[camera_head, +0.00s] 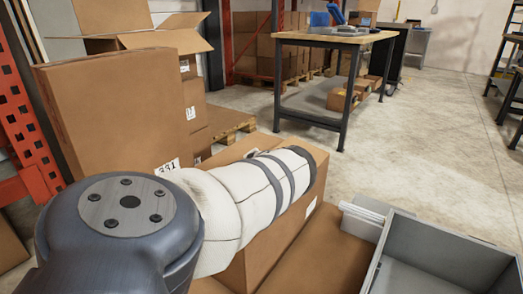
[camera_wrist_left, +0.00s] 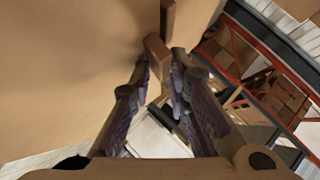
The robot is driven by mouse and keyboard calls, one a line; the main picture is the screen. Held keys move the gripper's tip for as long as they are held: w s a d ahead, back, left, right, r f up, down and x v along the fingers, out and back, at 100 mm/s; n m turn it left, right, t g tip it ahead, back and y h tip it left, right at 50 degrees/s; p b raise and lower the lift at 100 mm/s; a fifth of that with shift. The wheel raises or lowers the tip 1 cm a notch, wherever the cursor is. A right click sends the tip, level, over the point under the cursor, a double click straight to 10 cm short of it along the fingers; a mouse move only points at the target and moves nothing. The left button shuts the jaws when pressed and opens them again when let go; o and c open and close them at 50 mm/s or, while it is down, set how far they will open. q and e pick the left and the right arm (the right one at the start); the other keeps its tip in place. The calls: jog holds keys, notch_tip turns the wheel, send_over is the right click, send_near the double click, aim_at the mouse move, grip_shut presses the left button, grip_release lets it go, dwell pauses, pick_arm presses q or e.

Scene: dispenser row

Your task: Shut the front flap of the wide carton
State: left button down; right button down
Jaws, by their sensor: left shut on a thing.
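In the left wrist view a broad brown cardboard face (camera_wrist_left: 65,60) fills the left side, and a narrow cardboard edge (camera_wrist_left: 157,47) lies at the fingertips. My left gripper (camera_wrist_left: 161,76) is closed on this cardboard piece; the exact contact is partly hidden. The head view does not show the left fingers. My right gripper is in neither view.
A tall carton (camera_head: 115,105) stands at the left, with an open carton (camera_head: 150,40) behind it. A grey bin (camera_head: 440,245) is at the lower right. A workbench (camera_head: 335,38) stands farther back.

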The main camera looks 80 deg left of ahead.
pick_arm(q)
jog(key=shift+s+a+f, duration=0.15)
jog(key=shift+s+f, duration=0.15)
jog(key=shift+f, duration=0.05)
jog(key=c, duration=1.7)
grip_release()
jog(key=shift+d+r, duration=0.1)
jog(key=shift+d, duration=0.2)
jog(key=v, duration=1.1)
jog(key=shift+d+r, duration=0.15)
